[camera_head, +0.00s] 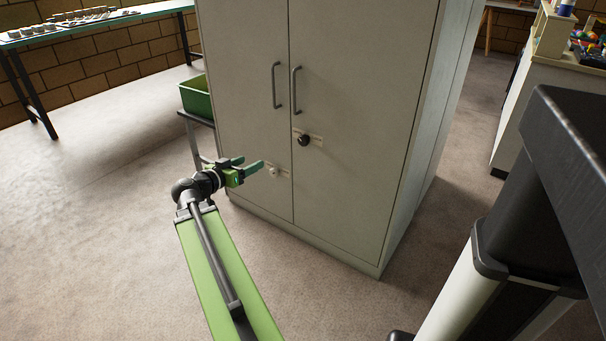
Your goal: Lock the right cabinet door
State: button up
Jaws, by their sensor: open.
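A tall pale grey cabinet stands in the middle of the head view. Its right door (358,120) is flush and looks shut, with a vertical bar handle (296,90) near its left edge. A dark round knob (304,140) on a small plate sits below that handle. The left door (245,95) also looks shut, with its own handle (276,86) and a small pale knob (274,171) low near the middle seam. My gripper (251,166) is open and empty, in front of the left door, left of the pale knob and lower left of the dark knob. I cannot tell whether it touches the door.
A green bin (197,98) sits on a small stand left of the cabinet. A table (100,22) with small items stands at the back left. A dark-topped unit (570,150) is close on the right. The floor at left is clear.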

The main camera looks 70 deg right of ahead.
jog(key=s+d+f+m+g+h+b, duration=0.1)
jog(key=s+d+f+m+h+b, duration=0.15)
jog(key=s+d+b, duration=0.3)
jog(key=p, duration=0.1)
send_near(302, 142)
jog(key=x, duration=1)
jog(key=shift+d, duration=0.1)
grip_shut()
